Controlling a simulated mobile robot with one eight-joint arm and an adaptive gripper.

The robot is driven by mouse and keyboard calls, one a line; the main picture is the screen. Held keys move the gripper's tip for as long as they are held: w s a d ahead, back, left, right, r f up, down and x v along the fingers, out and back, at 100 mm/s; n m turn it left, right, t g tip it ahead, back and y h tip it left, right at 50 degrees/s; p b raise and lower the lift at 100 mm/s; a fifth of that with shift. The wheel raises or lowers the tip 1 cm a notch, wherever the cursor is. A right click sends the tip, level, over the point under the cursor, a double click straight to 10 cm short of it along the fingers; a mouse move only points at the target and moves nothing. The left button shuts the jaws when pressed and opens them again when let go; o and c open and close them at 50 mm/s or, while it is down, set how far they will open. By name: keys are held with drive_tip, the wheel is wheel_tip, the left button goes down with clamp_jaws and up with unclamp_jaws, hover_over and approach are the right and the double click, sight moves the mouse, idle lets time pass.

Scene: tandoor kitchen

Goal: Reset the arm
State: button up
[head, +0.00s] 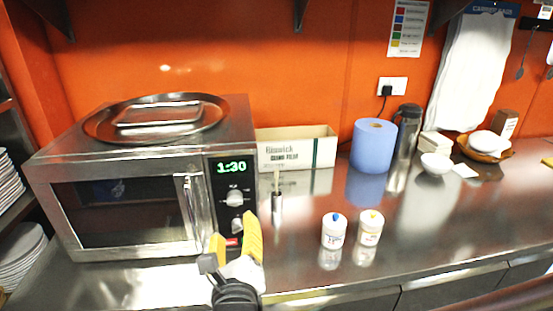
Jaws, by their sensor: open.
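My gripper (236,252) shows at the bottom of the head view, with two yellow fingers apart and nothing visible between them. It is in front of the lower right part of the microwave (125,205), near the counter's front edge. My dark wrist is below it, at the picture's bottom edge. Whether the gripper touches the microwave or counter, I cannot tell.
Two white jars, one blue-tipped (333,231) and one yellow-tipped (370,228), stand on the steel counter (440,232) right of my gripper. A blue paper roll (373,147), a flask (407,132) and a box (297,148) stand behind. The counter's right front is clear.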

idle(0.3)
drive_tip(key=w+d+r+n+y, duration=0.3)
drive_tip(key=d+r+n+y, duration=0.15)
drive_tip(key=r+n, duration=0.65)
drive_tip(key=s+d+f+n+g+h, duration=0.2)
drive_tip(key=d+f+n, duration=0.3)
drive_tip(key=d, duration=0.4)
drive_tip(key=s+d+f+n+g+h, duration=0.3)
drive_tip(key=s+d+f+n+g, duration=0.1)
drive_tip(key=d, duration=0.5)
drive_tip(key=s+d+f+n+g+h, duration=0.3)
drive_tip(key=s+d+f+n, duration=0.2)
drive_tip(key=d+f, duration=0.3)
drive_tip(key=shift+s+d+n, duration=0.2)
drive_tip(key=shift+d+n, duration=0.45)
drive_tip(key=shift+n, duration=0.15)
drive_tip(key=shift+a, duration=0.15)
